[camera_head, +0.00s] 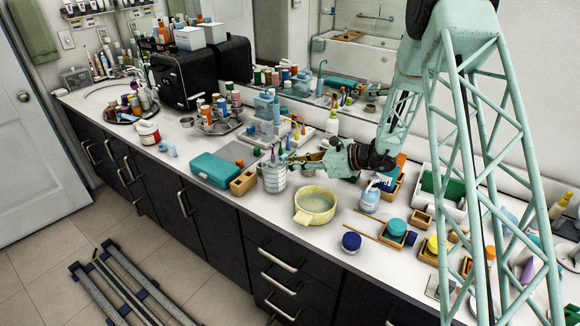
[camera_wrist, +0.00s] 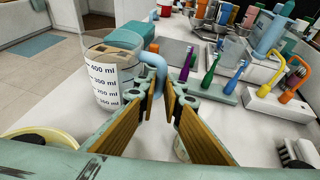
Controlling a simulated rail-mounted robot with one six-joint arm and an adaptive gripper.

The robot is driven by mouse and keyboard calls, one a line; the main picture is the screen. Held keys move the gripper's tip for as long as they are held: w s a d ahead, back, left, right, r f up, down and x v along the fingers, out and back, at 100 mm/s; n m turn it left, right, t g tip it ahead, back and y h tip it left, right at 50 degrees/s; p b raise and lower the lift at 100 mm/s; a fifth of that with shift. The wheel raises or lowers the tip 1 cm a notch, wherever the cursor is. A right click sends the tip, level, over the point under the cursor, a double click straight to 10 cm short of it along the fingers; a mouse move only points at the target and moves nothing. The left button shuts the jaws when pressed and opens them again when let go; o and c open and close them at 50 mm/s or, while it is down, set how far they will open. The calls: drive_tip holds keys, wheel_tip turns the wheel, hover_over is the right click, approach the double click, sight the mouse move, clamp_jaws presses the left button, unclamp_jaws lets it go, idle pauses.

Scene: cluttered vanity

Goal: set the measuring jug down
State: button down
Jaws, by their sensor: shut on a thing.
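The measuring jug (camera_head: 274,179) is a clear cylinder with dark ml marks and a pale blue handle. In the head view it is upright over the counter (camera_head: 238,206), left of the yellow bowl. I cannot tell whether its base touches the counter. My gripper (camera_head: 288,162) reaches in from the right and is shut on the jug's handle. In the wrist view the jug (camera_wrist: 112,80) is left of my gripper (camera_wrist: 161,90), with the blue handle (camera_wrist: 154,66) between the fingertips.
A yellow bowl (camera_head: 315,206) stands close to the right of the jug. A small wooden box (camera_head: 243,182) and a teal case (camera_head: 214,169) are close on its left. A toothbrush holder (camera_wrist: 212,88) with several brushes is behind. Bare counter shows along the front edge.

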drive_tip(key=shift+f, duration=0.35)
drive_tip(key=shift+f, duration=0.15)
drive_tip(key=c, duration=2.7)
unclamp_jaws()
drive_tip(key=shift+c, duration=0.2)
drive_tip(key=shift+r, duration=0.2)
drive_tip(key=shift+p+v, duration=0.5)
drive_tip(key=shift+v, duration=3.3)
drive_tip(key=shift+r, duration=0.1)
